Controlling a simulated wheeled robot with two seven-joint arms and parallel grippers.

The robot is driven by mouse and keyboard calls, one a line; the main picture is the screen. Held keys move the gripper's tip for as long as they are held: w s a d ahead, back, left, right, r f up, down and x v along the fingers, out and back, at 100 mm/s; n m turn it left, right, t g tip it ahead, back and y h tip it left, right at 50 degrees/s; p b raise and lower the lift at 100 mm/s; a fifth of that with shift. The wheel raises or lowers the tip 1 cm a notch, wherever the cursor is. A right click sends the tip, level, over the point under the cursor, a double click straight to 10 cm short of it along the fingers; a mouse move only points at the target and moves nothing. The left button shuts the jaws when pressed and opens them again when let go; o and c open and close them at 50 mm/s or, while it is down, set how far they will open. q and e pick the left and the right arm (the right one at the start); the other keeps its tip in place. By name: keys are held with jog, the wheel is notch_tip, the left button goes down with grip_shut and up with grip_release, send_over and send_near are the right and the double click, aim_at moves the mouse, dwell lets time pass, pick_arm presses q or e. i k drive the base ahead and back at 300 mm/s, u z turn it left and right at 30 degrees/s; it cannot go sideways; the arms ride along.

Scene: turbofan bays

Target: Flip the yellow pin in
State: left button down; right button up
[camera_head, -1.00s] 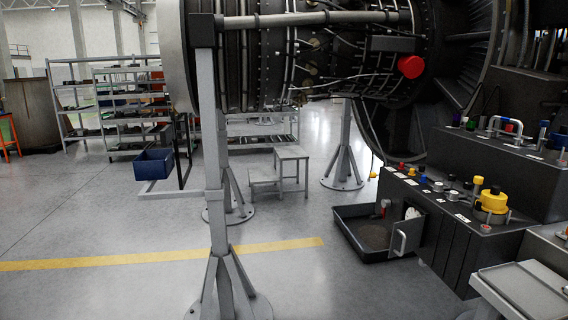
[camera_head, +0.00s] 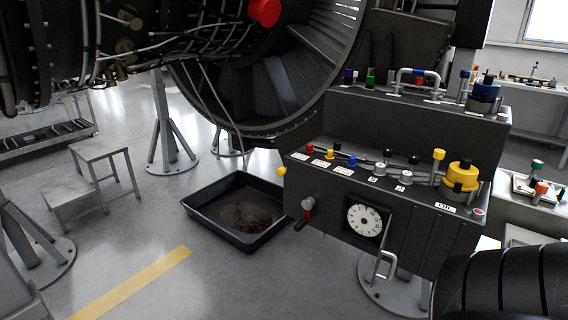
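Several yellow parts show on the dark console (camera_head: 330,190), and I cannot tell for certain which is the yellow pin. A yellow-headed upright post (camera_head: 439,155) stands near the console top's right side. Beside it is a larger yellow cylinder on a yellow base (camera_head: 461,177). A small yellow knob (camera_head: 329,153) sits in the row at the left of the top. A yellow knob (camera_head: 282,171) sticks out from the console's left end. Neither of my grippers is in view.
The large engine (camera_head: 200,40) hangs overhead. Open floor lies at lower left.

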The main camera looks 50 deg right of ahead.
aim_at(282, 170)
jog(key=z, duration=1.1)
jog(key=i, duration=1.05)
jog(key=z, duration=1.1)
